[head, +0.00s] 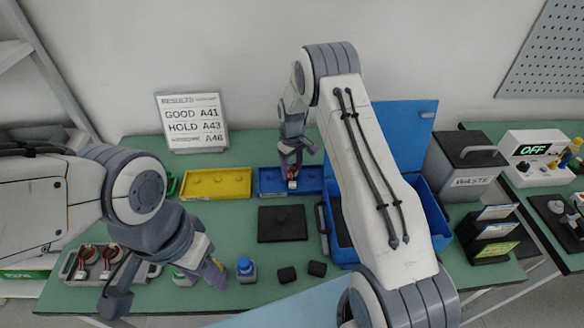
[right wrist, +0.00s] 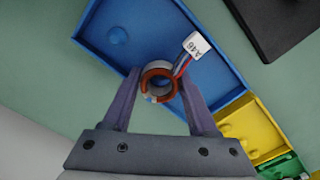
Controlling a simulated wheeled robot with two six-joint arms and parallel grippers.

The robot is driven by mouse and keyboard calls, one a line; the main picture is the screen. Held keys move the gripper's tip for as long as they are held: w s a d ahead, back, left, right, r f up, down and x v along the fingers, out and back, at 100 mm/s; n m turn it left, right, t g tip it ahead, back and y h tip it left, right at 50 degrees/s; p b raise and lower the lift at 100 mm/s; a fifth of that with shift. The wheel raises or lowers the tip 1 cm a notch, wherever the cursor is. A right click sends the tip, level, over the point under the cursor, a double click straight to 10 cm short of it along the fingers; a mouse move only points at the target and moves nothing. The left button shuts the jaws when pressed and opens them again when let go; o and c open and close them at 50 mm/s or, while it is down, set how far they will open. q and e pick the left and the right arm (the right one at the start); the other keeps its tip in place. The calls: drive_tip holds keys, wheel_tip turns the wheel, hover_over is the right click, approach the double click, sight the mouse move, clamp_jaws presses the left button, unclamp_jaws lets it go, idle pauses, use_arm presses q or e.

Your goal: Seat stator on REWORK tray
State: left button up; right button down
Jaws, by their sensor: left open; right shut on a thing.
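My right gripper (head: 292,160) is shut on a copper-wound stator (right wrist: 158,82) with red and blue leads and a white tag (right wrist: 195,44) reading A46. It holds the stator over the blue tray (head: 268,188), which also shows in the right wrist view (right wrist: 92,38). Raised round studs show on the tray floor. I cannot tell whether the stator touches the tray. The results card (head: 194,121) lists GOOD A41, HOLD A43 and a blurred last line with A46. My left gripper (head: 165,285) is open and empty over the front left of the table.
A yellow tray (head: 216,184) sits left of the blue one, with a green tray beyond. A black plate (head: 283,223) lies in front. A grey tray (head: 69,268) holds two stators. A blue bottle (head: 246,268), black blocks (head: 287,274) and an open blue bin (head: 432,218) stand nearby.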

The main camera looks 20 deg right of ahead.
drive_tip(key=shift+f, duration=0.35)
idle(0.3)
drive_tip(key=shift+c, duration=1.7)
unclamp_jaws()
drive_tip(key=shift+r, duration=0.1)
drive_tip(key=shift+r+p, duration=1.5)
drive_tip(key=shift+r, duration=0.95)
